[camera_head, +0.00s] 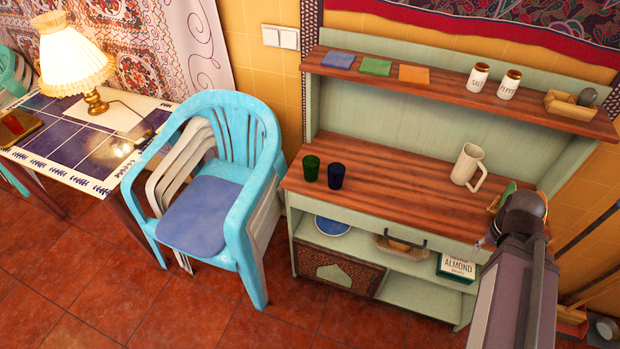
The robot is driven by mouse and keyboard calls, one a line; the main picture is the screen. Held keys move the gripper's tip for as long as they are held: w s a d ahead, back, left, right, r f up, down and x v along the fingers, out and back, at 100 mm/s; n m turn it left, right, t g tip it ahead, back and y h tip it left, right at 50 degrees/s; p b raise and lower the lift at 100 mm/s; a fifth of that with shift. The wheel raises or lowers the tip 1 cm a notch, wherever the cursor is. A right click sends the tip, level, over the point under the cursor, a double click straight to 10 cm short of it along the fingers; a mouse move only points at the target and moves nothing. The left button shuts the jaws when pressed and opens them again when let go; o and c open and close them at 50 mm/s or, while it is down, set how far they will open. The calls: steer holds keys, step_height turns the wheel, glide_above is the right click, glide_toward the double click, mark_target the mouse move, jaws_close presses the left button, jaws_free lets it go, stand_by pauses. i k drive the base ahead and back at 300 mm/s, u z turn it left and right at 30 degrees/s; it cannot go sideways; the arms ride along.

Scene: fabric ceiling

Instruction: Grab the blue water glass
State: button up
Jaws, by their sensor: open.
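The blue water glass (335,176) is a small, dark blue tumbler. It stands upright on the wooden counter (400,196) of the green cabinet, near the left end. A dark green glass (311,168) stands close to its left. My arm reaches up at the lower right, well to the right of both glasses and apart from them. I cannot make out my gripper's fingers; they seem hidden behind the arm. Nothing touches the blue glass.
A cream pitcher (467,165) stands on the counter, right of the glasses. The upper shelf (452,88) overhangs the counter's back and carries salt (478,79) and pepper (509,84) shakers. A turquoise chair (257,236) stands left of the cabinet. The counter between glasses and pitcher is clear.

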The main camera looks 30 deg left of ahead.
mark_target(336, 170)
steer(key=u, duration=1.2)
steer(key=k, duration=0.9)
steer(key=z, duration=0.05)
steer(key=i, duration=0.7)
